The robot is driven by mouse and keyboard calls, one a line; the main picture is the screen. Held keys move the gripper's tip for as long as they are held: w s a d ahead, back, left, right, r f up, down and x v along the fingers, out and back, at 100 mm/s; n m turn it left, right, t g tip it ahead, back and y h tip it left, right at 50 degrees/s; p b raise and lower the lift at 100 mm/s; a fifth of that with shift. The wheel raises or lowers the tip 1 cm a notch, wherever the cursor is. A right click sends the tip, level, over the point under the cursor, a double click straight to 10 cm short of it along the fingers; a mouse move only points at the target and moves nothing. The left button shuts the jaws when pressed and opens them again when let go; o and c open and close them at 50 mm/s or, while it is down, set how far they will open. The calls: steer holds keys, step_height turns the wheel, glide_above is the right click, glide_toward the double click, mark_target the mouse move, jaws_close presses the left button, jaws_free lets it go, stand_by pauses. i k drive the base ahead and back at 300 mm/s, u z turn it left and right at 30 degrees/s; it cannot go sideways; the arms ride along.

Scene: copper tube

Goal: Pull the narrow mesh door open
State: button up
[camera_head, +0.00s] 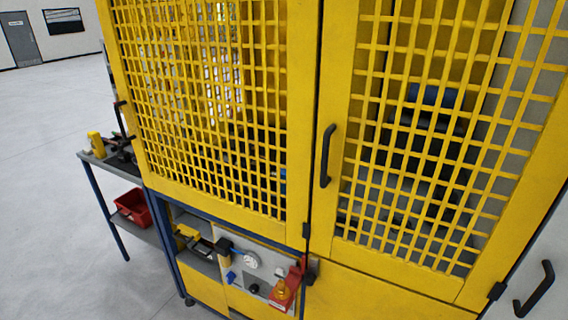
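A yellow cabinet has two mesh doors side by side, and both look shut. I cannot tell for certain from this angle which door is the narrower one. My gripper does not show in this view.
Below the left door is a panel with a gauge (250,259) and a red-and-yellow knob (281,290). Another black handle (536,288) sticks out at lower right. A grey side table (112,165) with a red bin (133,208) stands left. Open floor (50,130) lies left.

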mark_target(544, 172)
steer(key=u, duration=0.2)
steer(key=i, duration=0.9)
